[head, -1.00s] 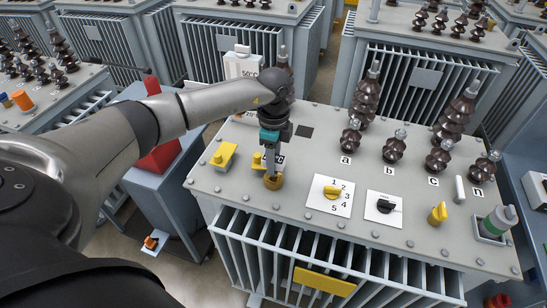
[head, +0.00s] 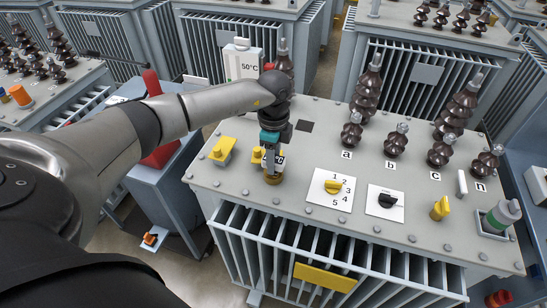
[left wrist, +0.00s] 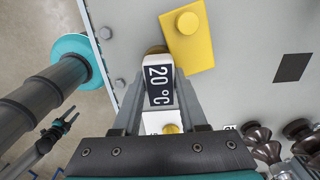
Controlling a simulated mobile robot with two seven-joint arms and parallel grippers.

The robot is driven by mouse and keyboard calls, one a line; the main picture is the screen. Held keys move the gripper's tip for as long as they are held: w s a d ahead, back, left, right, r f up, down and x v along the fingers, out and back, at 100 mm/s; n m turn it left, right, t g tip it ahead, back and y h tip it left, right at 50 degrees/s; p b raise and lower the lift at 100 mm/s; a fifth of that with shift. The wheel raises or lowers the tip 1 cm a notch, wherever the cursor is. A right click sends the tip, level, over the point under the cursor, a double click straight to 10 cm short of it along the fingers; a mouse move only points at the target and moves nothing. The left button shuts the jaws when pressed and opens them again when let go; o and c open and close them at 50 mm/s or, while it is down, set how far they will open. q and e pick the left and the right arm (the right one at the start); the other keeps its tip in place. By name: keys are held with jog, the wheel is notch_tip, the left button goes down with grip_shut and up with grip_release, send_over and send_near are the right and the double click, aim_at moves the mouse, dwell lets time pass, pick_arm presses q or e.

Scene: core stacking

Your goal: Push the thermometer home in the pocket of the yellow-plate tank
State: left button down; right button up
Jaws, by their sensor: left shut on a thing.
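The near grey tank (head: 410,262) bears a yellow plate (head: 325,278) on its front. My left gripper (head: 271,163) points down over the brass pocket (head: 273,180) on the tank's lid, near its front left. It is shut on the thermometer, whose dark label reads 20 °C in the left wrist view (left wrist: 158,85). The thermometer stands at the pocket; its lower end is hidden, so I cannot tell how deep it sits. My right gripper (left wrist: 67,122) shows small in the left wrist view, fingers apart and empty, away from the tank.
A yellow fitting (head: 222,150) lies left of the pocket. A numbered selector (head: 333,187) and a black switch (head: 386,201) lie to its right. Brown bushings (head: 396,146) stand further right and back. A white box marked 50°C (head: 243,65) stands behind. A grey cabinet (head: 160,195) is at left.

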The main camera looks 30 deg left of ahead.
pick_arm(q)
jog(key=shift+f, duration=0.2)
jog(key=shift+c, duration=1.8)
grip_release()
notch_tip(320, 180, up, 15)
jog(key=p, duration=0.1)
jog(key=shift+r, duration=0.15)
